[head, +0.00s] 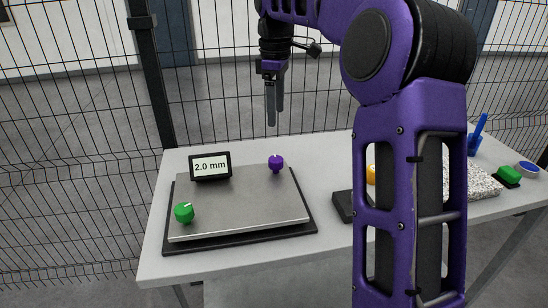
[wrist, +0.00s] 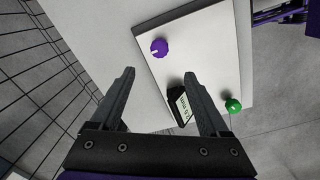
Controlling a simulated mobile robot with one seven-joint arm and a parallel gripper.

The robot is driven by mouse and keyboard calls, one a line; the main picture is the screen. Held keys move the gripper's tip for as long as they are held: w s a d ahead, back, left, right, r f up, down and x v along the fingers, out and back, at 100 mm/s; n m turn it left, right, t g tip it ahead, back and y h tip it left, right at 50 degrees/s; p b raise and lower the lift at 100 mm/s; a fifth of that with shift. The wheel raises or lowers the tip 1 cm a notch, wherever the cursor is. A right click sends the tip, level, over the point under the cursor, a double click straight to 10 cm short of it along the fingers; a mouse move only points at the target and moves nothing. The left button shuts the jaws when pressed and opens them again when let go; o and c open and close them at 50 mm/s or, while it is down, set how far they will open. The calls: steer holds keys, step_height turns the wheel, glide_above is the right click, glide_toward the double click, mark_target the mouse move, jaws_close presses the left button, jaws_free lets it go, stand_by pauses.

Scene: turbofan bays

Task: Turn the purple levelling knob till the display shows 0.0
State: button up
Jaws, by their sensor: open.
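The purple levelling knob (head: 276,163) stands at the back right of a grey metal plate on a dark base (head: 240,210). A white line marks its top. It also shows in the wrist view (wrist: 159,46), beyond my fingertips. The display (head: 210,166) at the plate's back left edge reads 2.0 mm. It shows in the wrist view (wrist: 177,104) beside my right finger. A green knob (head: 184,212) with a white pointer stands at the plate's front left. My gripper (head: 273,115) is open and empty, pointing down, above and apart from the purple knob.
The light table (head: 330,155) has bare room around the plate. To the right are a black block (head: 343,206), a partly hidden yellow thing (head: 371,175), a speckled slab (head: 482,182), a green block (head: 509,174) and a blue-rimmed round item (head: 527,169). A wire fence stands behind.

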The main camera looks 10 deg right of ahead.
mark_target(276, 158)
steer(key=f+b, duration=0.1)
steer(key=f, duration=0.3)
steer(key=f+b, duration=0.1)
steer(key=f, duration=0.9)
steer(key=shift+w+d+b, duration=0.1)
steer(key=shift+w+b, duration=0.15)
steer(key=shift+b, duration=0.15)
steer(key=shift+r, duration=0.1)
jaws_close()
